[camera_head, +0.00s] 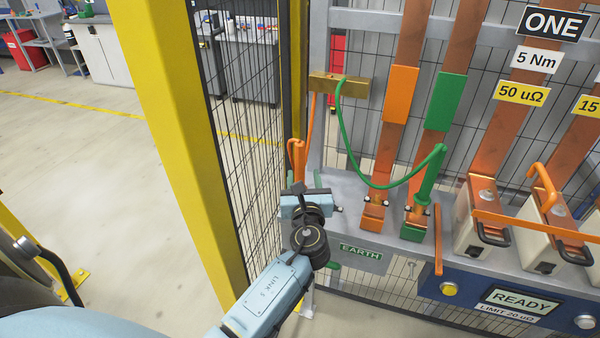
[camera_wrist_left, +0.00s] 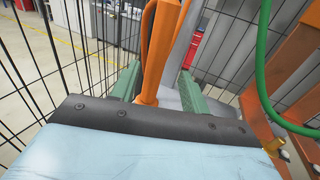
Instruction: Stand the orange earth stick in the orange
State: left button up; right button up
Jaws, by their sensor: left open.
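The orange earth stick (camera_head: 298,158) stands upright at the left end of the grey ledge, an orange cable running up from near it to a brass bar. My left gripper (camera_head: 304,184) is open at the stick. In the left wrist view the stick (camera_wrist_left: 161,50) rises between its two green fingers, with a gap visible on both sides. The stick's lower end is hidden behind the gripper. The copper bar with the orange sleeve (camera_head: 398,95) comes down to a foot (camera_head: 374,212) on the ledge. My right gripper is not in view.
The green earth stick (camera_head: 429,178) stands at the foot of the green-sleeved bar (camera_head: 445,101), its green cable looping from the brass bar (camera_head: 340,86). A yellow post (camera_head: 165,120) and mesh fence stand left. White blocks with handles (camera_head: 485,215) are at right.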

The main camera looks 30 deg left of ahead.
aim_at(300, 170)
pick_arm(q)
jog(key=x, duration=0.4)
jog(key=shift+w+a, duration=0.15)
jog(key=shift+a, duration=0.3)
grip_shut()
